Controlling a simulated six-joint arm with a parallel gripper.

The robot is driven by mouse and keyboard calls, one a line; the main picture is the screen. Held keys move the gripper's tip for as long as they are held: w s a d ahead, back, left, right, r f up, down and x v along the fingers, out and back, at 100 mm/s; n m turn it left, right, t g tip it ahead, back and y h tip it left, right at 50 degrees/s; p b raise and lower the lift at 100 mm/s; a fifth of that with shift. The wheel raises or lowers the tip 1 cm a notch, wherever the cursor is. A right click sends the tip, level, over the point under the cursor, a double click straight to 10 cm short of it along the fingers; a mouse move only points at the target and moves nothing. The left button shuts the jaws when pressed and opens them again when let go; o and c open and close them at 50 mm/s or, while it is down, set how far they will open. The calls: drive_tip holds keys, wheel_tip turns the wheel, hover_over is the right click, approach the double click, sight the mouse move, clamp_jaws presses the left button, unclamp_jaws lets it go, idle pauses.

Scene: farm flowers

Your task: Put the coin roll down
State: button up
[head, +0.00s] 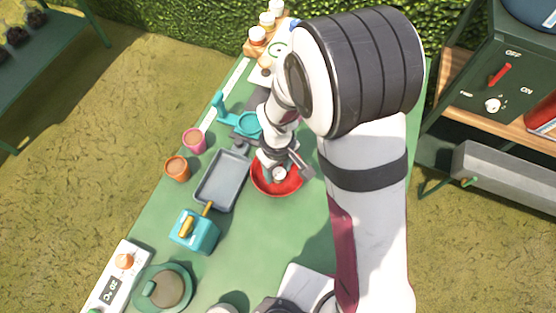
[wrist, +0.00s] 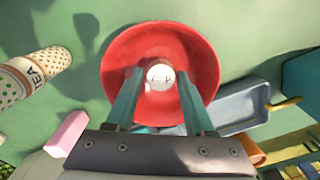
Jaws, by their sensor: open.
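The coin roll (wrist: 160,77) shows as a small white round end with faint dark marks, inside the red bowl (wrist: 203,62). In the head view the red bowl (head: 290,188) stands on the green table, and the coin roll (head: 279,174) is a pale spot at my fingers. My gripper (wrist: 160,84) is open, its two teal fingers reaching over the bowl, one on each side of the coin roll, with visible gaps. The roll's side and lower end are hidden, so I cannot tell whether it touches the bowl's bottom.
A grey tray (head: 222,182) lies left of the bowl, with a teal box (head: 193,232) in front. Orange (head: 177,168) and pink (head: 194,140) cups stand beyond the tray's left side. A tea tin (wrist: 40,68) is at the wrist view's left. Clear green table lies right of the bowl.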

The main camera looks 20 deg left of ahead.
sight(278, 172)
wheel_tip(278, 172, up, 11)
drive_tip(key=s+d+r+m, duration=0.2)
drive_tip(key=d+r+m, duration=0.25)
drive_tip(key=d, duration=0.25)
drive_tip(key=s+d+r+m, duration=0.2)
drive_tip(key=d+r+m, duration=0.1)
drive_tip(key=d+m, duration=0.3)
drive_tip(key=s+d+r+m+y, duration=0.1)
drive_tip(key=s+d+m, duration=0.4)
drive_tip(key=s+m, duration=0.2)
drive_tip(key=shift+s+d+y, duration=0.3)
drive_tip(key=shift+s+y, duration=0.1)
drive_tip(key=shift+s, duration=0.2)
